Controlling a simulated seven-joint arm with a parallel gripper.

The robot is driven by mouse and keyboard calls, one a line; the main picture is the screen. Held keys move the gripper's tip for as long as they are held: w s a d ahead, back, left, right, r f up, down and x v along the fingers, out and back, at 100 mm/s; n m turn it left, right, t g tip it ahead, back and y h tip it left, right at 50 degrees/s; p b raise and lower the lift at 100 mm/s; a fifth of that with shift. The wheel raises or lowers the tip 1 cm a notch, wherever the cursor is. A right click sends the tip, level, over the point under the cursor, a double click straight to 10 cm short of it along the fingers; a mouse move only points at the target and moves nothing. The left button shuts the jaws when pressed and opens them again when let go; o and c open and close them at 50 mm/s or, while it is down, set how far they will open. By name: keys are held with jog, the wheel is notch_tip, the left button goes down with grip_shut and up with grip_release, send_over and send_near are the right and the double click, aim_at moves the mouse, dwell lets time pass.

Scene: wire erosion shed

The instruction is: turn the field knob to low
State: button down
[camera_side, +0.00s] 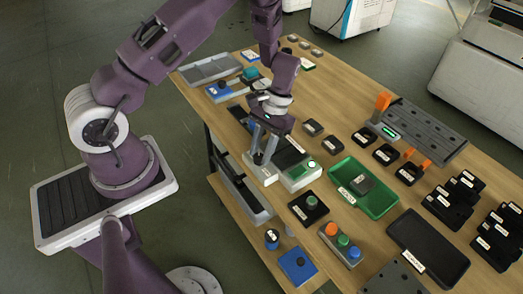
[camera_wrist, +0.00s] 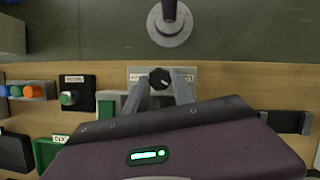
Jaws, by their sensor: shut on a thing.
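The field knob (camera_wrist: 160,78) is a small dark round knob with a light pointer mark. It stands on a pale grey plate (camera_wrist: 135,75) near the table edge in the wrist view. The plate has small lettering at both sides, too small to read. My gripper (camera_wrist: 161,82) is shut on the knob, with one finger at each side of it. In the side view my gripper (camera_side: 262,160) points down onto the same pale plate (camera_side: 262,175), and its fingers mostly hide the knob.
A pale box with a green part (camera_side: 300,178) stands close beside the plate. A black box with a green knob (camera_side: 310,207), a three-button box (camera_side: 341,243) and a green tray (camera_side: 376,208) are nearby. The table edge (camera_wrist: 235,68) lies just beyond the plate.

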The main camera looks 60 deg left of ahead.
jog(key=shift+n, duration=0.3)
jog(key=c, duration=1.1)
grip_release()
jog(key=shift+o, duration=0.2)
jog(key=v, duration=0.7)
jog(key=shift+a, duration=0.1)
jog(key=shift+w+r, duration=0.1)
